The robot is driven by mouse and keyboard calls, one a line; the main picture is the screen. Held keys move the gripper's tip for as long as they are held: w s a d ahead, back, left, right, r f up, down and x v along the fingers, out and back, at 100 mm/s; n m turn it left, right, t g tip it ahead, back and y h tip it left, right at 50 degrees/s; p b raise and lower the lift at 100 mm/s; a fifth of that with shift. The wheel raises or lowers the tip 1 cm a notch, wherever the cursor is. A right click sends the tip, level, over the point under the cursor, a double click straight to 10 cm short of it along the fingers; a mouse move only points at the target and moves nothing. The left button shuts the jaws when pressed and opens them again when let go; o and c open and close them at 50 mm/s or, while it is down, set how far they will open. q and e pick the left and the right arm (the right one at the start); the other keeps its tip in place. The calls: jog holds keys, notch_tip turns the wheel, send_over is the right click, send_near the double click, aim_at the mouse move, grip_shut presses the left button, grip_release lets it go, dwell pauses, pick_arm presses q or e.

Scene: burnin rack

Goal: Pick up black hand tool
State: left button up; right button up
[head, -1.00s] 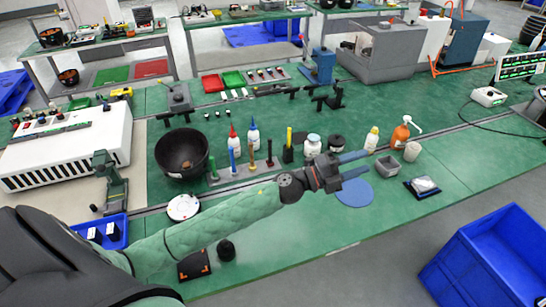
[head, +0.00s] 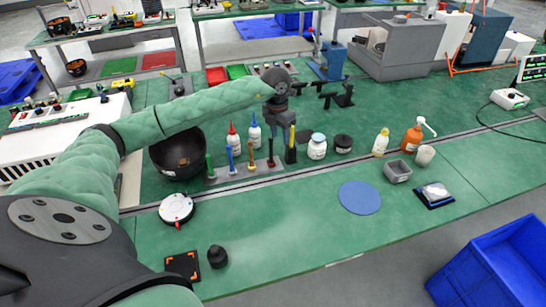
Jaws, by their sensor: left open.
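My left gripper (head: 277,119) points down over the bench, behind the row of bottles and upright tools. It is open, and its fingers are foreshortened. I see nothing held in it. My forearm and gripper cover part of the bench there, so any tool directly below is hidden. My right gripper is not in view.
A black bowl (head: 177,155) stands under my left forearm. A blue disc (head: 359,197) lies on clear bench at front. A blue crate (head: 495,262) is lower right.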

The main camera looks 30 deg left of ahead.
pick_arm(q)
jog(key=a, duration=0.1)
jog(key=a+y, duration=0.1)
jog(key=a+r, duration=0.1)
jog(key=shift+w+a, duration=0.25)
jog(key=shift+d+f+b, duration=0.15)
jog(key=shift+f+b, duration=0.2)
jog(key=shift+f, duration=0.05)
jog(key=shift+f+b, duration=0.25)
jog(key=shift+b, duration=0.05)
jog(key=shift+f, duration=0.15)
jog(key=shift+f+p, duration=0.65)
jog(key=shift+f, duration=0.55)
jog(key=p, duration=0.3)
send_over(271, 159)
jog(key=f, duration=0.4)
jog(key=shift+w+a, duration=0.25)
jog(key=shift+w, duration=0.1)
jog(key=shift+f, duration=0.55)
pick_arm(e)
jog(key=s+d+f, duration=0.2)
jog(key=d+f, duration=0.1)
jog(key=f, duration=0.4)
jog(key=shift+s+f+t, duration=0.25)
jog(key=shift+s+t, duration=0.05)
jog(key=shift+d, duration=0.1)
pick_arm(q)
grip_shut()
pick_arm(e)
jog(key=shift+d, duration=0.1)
